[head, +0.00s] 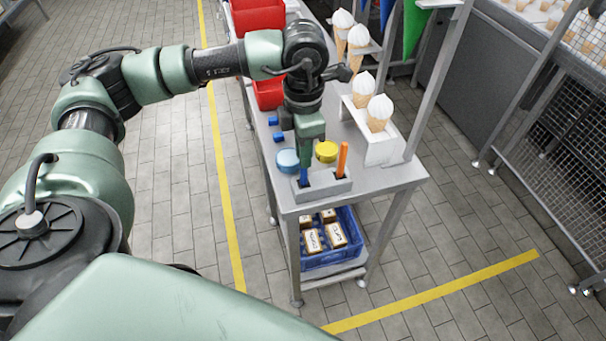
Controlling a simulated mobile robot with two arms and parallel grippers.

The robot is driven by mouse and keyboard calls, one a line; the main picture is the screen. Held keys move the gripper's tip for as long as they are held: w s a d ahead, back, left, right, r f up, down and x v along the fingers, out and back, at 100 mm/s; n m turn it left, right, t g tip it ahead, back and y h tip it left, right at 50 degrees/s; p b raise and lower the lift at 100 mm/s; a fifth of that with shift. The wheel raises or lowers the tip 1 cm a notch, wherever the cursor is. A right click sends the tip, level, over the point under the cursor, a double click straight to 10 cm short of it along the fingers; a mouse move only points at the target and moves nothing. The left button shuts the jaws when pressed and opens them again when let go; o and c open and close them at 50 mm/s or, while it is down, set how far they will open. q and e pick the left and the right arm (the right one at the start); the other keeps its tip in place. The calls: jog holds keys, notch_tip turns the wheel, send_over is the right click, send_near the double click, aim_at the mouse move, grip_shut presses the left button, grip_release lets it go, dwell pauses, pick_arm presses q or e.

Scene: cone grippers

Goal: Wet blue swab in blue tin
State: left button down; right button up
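The blue swab (304,175) stands upright in a slot of a grey holder (325,190) at the front of the metal cart. My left gripper (304,156) points down right over it and covers its top end. I cannot tell whether the fingers are closed on the swab. An orange swab (342,159) stands in the holder's other slot. The round blue tin (287,161) sits behind the holder, just left of the gripper. A round yellow tin (326,152) sits to its right. My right gripper is out of view.
Ice-cream cones (377,113) stand in white racks on the cart's right side. Small blue blocks (279,137) and red bins (269,94) lie farther back. A blue crate (332,259) with labelled boxes is on the lower shelf. A metal post (434,80) rises at the right.

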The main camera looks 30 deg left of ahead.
pick_arm(q)
jog(key=shift+r+p, duration=1.85)
jog(key=shift+r, duration=1.65)
